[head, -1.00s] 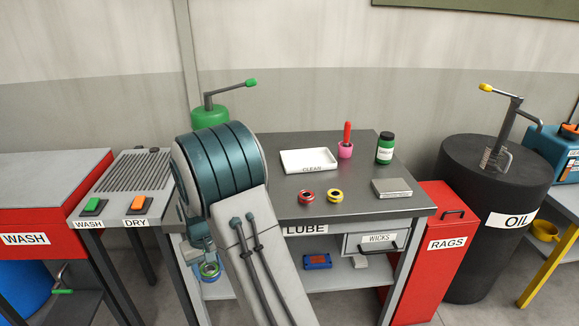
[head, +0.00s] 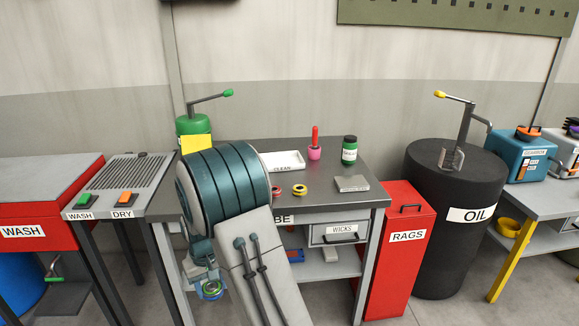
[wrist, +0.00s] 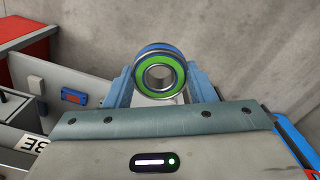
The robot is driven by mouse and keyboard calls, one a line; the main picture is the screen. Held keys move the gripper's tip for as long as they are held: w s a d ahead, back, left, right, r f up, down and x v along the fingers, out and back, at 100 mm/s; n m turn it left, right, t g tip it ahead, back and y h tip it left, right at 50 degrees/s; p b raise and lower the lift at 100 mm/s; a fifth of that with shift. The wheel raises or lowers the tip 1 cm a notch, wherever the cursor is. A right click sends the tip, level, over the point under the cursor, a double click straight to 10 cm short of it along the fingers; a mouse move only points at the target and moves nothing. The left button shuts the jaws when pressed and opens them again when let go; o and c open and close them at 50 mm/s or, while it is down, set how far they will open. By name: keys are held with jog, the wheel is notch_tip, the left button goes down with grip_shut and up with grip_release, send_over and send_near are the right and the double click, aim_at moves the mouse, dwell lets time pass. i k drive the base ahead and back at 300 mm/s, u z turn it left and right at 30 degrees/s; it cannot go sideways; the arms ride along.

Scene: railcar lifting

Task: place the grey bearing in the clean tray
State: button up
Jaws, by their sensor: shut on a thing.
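My gripper (wrist: 160,85) is shut on a bearing (wrist: 139,66) with a green face, a bare metal inner ring and a blue outer band. In the wrist view it stands on edge between the blue fingers. In the head view the gripper (head: 210,285) and bearing (head: 212,294) hang low, in front of the lube table's left side and below its top. The white clean tray (head: 291,159) lies on the table; my arm hides its left part. It looks empty where visible. I see no plainly grey bearing.
A red ring (head: 278,190) and a yellow ring (head: 300,190) lie in front of the tray. A red rags bin (head: 400,250) flanks the table.

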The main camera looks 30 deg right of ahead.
aim_at(280, 164)
jog(key=z, duration=0.9)
